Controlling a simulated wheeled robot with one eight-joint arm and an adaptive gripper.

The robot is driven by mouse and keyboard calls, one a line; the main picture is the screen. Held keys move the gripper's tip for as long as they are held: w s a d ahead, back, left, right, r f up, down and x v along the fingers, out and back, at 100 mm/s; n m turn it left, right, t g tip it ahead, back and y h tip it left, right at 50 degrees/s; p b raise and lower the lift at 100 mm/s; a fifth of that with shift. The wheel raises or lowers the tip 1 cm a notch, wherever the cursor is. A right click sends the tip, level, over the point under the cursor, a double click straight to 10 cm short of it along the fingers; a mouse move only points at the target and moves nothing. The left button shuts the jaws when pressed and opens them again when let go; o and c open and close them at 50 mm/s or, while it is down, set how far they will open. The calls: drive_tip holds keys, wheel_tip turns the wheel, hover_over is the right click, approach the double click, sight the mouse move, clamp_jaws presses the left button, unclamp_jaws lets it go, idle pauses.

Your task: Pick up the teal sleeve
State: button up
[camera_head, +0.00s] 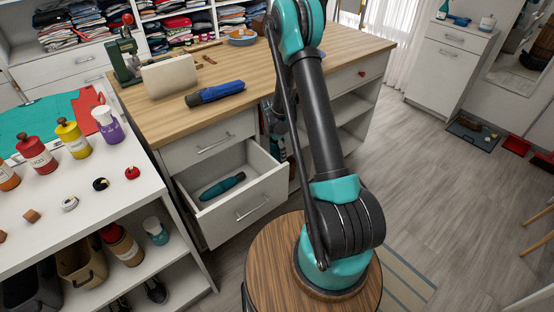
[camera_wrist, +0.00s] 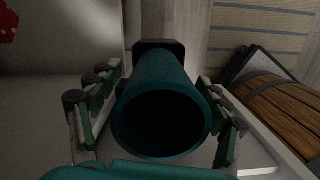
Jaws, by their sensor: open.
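The teal sleeve (camera_wrist: 160,75) is a dark teal hollow tube. In the wrist view its round open end faces the camera, and its far end reaches a dark block. My gripper (camera_wrist: 158,112) is open, with one finger on each side of the tube. I cannot tell whether the fingers touch it. In the head view my gripper (camera_head: 281,150) is partly hidden behind my upper arm, close to the right side of the open drawer.
The open drawer (camera_head: 254,205) holds a teal tool-like item (camera_head: 222,187). A white bench (camera_head: 90,215) with bottles stands at left.

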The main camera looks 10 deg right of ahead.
drive_tip(key=c, duration=1.2)
